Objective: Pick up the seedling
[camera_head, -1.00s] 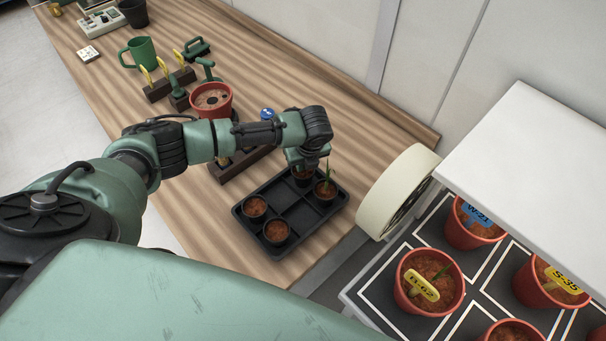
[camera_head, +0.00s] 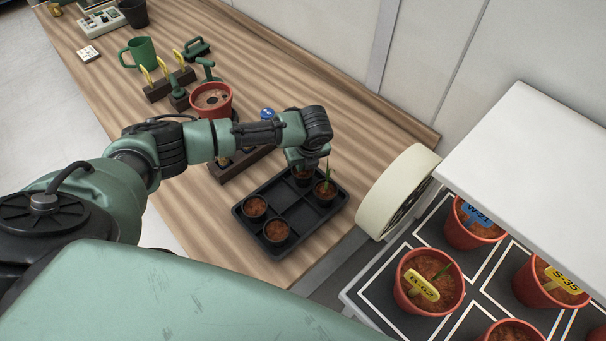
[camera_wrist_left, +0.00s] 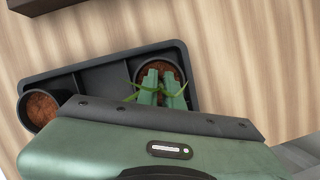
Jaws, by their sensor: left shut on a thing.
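My left gripper (camera_head: 303,166) reaches down over the far corner of the black tray (camera_head: 262,192). In the left wrist view its green fingers (camera_wrist_left: 161,88) are shut on the seedling (camera_wrist_left: 134,97), whose thin green leaves stick out at both sides. The fingers are just above the brown soil of a small dark pot (camera_wrist_left: 147,66), which still sits in its tray compartment. In the head view that pot (camera_head: 302,181) is partly hidden by the gripper. Another small pot (camera_head: 324,195) with a green seedling stands beside it. My right gripper is not in view.
Two small soil pots (camera_head: 255,207) (camera_head: 277,232) sit in the tray's near compartments. A red pot (camera_head: 211,101), a green mug (camera_head: 140,53) and tool racks stand farther left. A cream round housing (camera_head: 398,190) and a shelf of labelled red pots (camera_head: 429,281) are to the right.

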